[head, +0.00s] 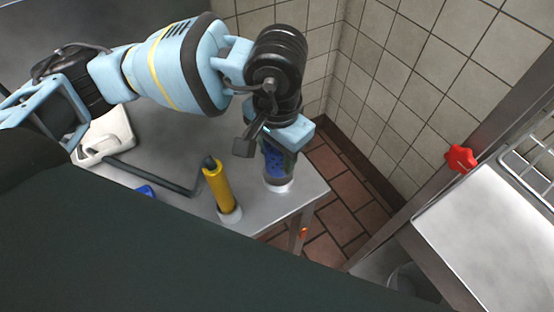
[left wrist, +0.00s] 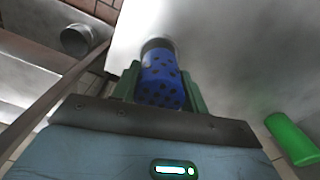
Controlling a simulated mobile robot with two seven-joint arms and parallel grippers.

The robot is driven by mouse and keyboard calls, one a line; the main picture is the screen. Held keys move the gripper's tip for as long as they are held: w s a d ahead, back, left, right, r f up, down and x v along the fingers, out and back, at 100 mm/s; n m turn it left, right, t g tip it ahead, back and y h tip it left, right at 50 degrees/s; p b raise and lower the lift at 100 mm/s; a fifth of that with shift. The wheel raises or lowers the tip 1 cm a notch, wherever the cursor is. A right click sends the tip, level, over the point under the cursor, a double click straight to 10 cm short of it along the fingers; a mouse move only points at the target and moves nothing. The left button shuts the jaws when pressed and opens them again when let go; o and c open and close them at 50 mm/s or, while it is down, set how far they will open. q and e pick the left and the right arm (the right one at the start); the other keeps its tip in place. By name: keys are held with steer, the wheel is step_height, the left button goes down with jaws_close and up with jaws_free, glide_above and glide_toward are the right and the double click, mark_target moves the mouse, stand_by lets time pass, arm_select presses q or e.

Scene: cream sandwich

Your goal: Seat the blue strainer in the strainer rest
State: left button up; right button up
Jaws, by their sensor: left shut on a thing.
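The blue strainer (head: 274,161), a cylinder with dark holes, stands roughly upright near the table's right corner. It also shows in the left wrist view (left wrist: 161,78). My left gripper (left wrist: 160,90) is shut on it, with green fingers on both sides. The strainer rest (head: 278,186), a short pale grey ring on the table, is at its lower end. In the left wrist view the rest (left wrist: 157,43) shows around the strainer's far end. I cannot tell how deep the strainer sits in it. My right gripper is not in view.
A yellow cylinder (head: 217,187) with a dark top stands in a pale holder left of the rest on the metal table (head: 250,213). A blue item (head: 146,191) is partly hidden. A green cylinder (left wrist: 292,138) shows in the left wrist view. Tiled walls stand behind.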

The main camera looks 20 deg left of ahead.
mark_target(277, 164)
arm_select(q)
steer(key=shift+f, duration=1.75)
steer(key=shift+f, duration=0.1)
steer(key=o, duration=1)
step_height(277, 164, up, 12)
steer(key=shift+r, duration=0.15)
